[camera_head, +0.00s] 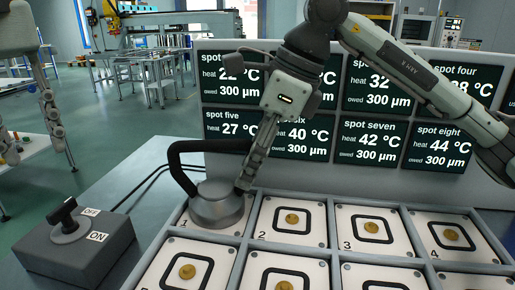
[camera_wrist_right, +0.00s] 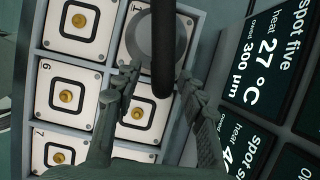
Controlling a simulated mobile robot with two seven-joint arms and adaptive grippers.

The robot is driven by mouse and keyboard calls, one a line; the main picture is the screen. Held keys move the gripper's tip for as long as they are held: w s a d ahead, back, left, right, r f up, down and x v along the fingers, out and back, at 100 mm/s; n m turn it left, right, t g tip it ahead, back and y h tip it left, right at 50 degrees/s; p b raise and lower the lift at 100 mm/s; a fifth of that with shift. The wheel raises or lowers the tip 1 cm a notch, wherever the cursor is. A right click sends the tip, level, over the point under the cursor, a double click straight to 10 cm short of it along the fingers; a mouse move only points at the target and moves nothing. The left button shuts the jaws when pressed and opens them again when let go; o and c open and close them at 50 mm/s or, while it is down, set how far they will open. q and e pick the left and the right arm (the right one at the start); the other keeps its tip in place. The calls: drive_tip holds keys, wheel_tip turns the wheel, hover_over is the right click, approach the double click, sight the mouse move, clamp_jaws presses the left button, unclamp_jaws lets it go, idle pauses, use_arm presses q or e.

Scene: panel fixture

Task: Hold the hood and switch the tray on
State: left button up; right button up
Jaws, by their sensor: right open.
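The hood (camera_head: 217,205) is a round grey cap with a thick black bent handle (camera_head: 178,165). It sits over plate 1 of the tray (camera_head: 340,196), whose other visible plates carry brass discs. In the right wrist view the hood (camera_wrist_right: 150,38) and black handle (camera_wrist_right: 163,60) show between my right fingers. My right gripper (camera_head: 250,165) is open beside the hood and handle; contact cannot be told. The switch box (camera_head: 75,250) at lower left has a black lever (camera_head: 64,214) standing on the side of its OFF label. My left gripper (camera_head: 28,130) is open and empty, at the left edge.
A panel of screens (camera_head: 225,172) with spot readings stands behind the tray, close to my right arm. The grey bench surface (camera_head: 130,190) between switch box and hood is clear apart from black cables. Workshop tables stand far behind.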

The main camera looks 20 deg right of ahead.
drive_tip(key=shift+c, duration=0.3)
clamp_jaws()
idle(0.5)
